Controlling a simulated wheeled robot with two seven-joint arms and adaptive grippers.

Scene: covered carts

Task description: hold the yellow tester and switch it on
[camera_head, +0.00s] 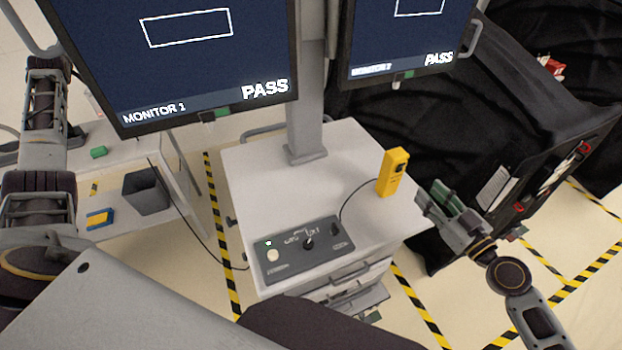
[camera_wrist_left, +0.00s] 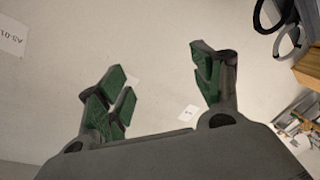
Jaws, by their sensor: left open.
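The yellow tester (camera_head: 393,172) stands upright on the right part of the white cart top (camera_head: 270,175), with a dark cable running from it to the grey control box (camera_head: 305,250). The box has a pale round button and a dark knob on its face. My right gripper (camera_head: 440,198) is just right of the tester, past the cart's edge, and apart from it. Its green pads show, but I cannot tell how wide its fingers are. My left gripper (camera_wrist_left: 165,85) is open and empty in the left wrist view, over a pale surface; the head view does not show its fingers.
Two monitors reading PASS, Monitor 1 (camera_head: 180,60) and another (camera_head: 405,35), hang above the cart on a grey post (camera_head: 307,110). A black-draped cart (camera_head: 430,120) stands to the right. A side table with a dark bin (camera_head: 147,190) stands left. The cart top's middle is clear.

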